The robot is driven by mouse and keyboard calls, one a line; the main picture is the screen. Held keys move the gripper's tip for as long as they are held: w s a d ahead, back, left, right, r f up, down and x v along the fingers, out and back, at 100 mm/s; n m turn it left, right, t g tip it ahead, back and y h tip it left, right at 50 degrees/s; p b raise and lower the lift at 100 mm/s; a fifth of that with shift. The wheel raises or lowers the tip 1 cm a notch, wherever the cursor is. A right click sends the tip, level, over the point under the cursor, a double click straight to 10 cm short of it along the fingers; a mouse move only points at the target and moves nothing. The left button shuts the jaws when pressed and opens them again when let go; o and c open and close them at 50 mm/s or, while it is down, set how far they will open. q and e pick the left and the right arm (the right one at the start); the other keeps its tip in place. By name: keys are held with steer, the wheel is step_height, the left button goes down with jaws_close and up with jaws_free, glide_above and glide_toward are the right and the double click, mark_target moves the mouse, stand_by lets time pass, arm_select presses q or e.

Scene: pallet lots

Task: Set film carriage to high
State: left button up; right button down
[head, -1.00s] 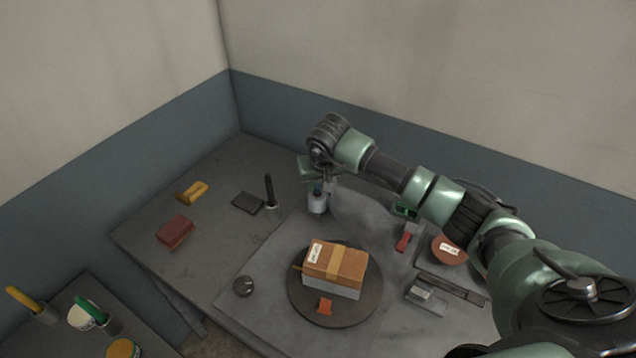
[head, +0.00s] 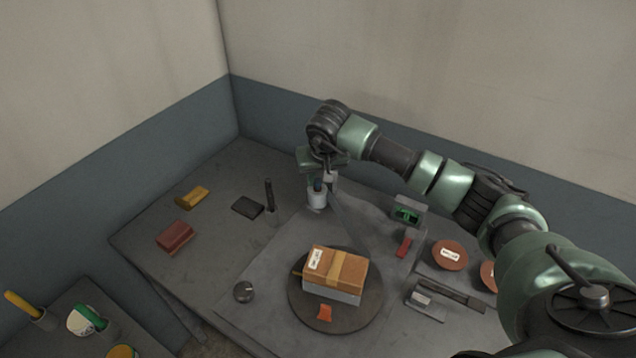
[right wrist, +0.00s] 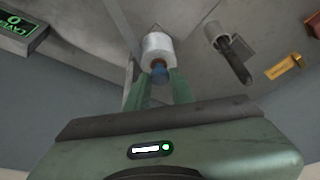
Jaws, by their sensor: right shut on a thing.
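The film carriage shows as a white roll (head: 317,201) with a blue part on top, at the back of the wrapping table beside a pale upright. In the right wrist view, the white roll (right wrist: 158,46) and its blue part (right wrist: 160,72) lie between the two green fingers. My right gripper (head: 318,184) is shut on the blue part of the carriage. The fingers partly hide it in the head view. A small green-lit display (head: 407,215) is to the right of the carriage; its text is too small to read there. My left gripper is out of view.
A strapped carton (head: 336,268) sits on the round turntable (head: 362,308) in front of the carriage. A red tag or lever (head: 404,247), brown discs (head: 450,256) and a dark rail lie right. A black upright handle (head: 269,195) and dark pad (head: 247,207) stand left.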

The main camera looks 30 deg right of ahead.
steer(key=shift+w+r, duration=0.15)
steer(key=shift+r, duration=0.15)
steer(key=c, duration=1.4)
jaws_free()
steer(key=shift+o, duration=0.8)
steer(key=shift+s, duration=0.2)
steer(key=shift+r, duration=0.1)
steer(key=b+v, duration=0.2)
steer(key=v, duration=0.5)
steer(key=shift+s+r+b, duration=0.2)
steer(key=shift+r+b, duration=0.05)
steer(key=shift+b, duration=0.1)
